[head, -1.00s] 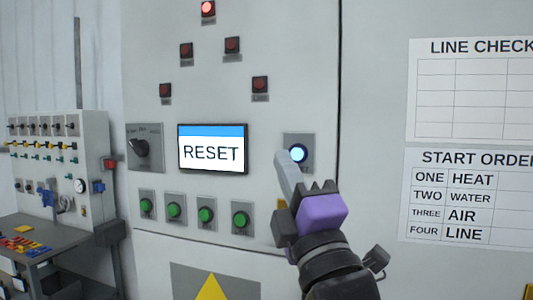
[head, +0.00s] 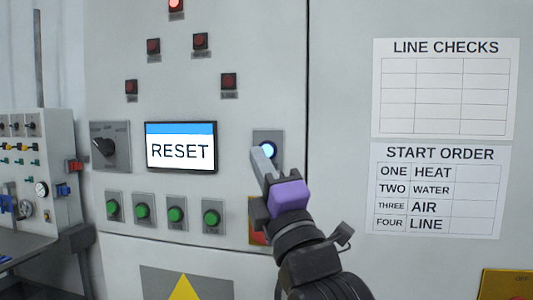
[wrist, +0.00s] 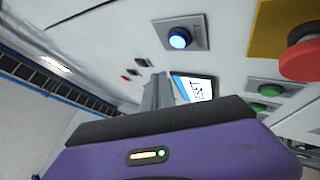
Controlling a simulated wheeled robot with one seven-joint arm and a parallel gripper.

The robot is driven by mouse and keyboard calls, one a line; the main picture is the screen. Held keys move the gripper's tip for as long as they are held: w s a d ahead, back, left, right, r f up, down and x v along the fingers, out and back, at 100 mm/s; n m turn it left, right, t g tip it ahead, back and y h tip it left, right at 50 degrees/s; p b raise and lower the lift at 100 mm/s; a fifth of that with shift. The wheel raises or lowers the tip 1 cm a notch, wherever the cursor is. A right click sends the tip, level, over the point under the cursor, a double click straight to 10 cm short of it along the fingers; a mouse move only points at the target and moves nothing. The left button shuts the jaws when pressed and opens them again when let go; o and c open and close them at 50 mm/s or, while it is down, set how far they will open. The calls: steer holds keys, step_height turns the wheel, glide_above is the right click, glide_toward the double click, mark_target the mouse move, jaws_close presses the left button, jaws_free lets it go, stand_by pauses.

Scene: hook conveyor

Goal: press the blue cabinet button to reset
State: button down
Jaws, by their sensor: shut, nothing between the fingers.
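The blue button (head: 268,149) is lit and sits on a grey plate on the cabinet front, right of the screen. In the wrist view the lit blue button (wrist: 180,39) shows clear, above the fingers. My gripper (head: 261,154) is shut and empty, with its purple body below and right of the button. In the head view its fingertips overlap the button's lower left edge; whether they touch it I cannot tell. In the wrist view the shut fingers (wrist: 157,92) point toward the cabinet. The screen (head: 181,148) reads RESET.
A row of green buttons (head: 143,211) lies below the screen, and a rotary switch (head: 108,147) is left of it. A red button on a yellow plate (wrist: 302,60) is near my gripper. Red lamps (head: 201,42) are above; the top one is lit. Paper charts (head: 446,90) hang at right.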

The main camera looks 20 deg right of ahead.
steer(key=shift+w+d, duration=0.7)
steer(key=shift+w, duration=0.2)
steer(key=shift+w+d, duration=0.65)
steer(key=shift+w, duration=0.25)
steer(key=shift+w, duration=0.1)
stand_by(0.7)
steer(key=shift+w+d, duration=0.25)
steer(key=shift+w+d, duration=0.25)
steer(key=shift+w, duration=0.1)
stand_by(0.8)
stand_by(0.3)
steer(key=shift+s+a, duration=0.5)
steer(key=shift+s, duration=0.2)
steer(key=shift+s+a, duration=0.75)
steer(key=shift+s, duration=0.3)
steer(key=shift+s+a, duration=0.7)
steer(key=shift+s, duration=0.3)
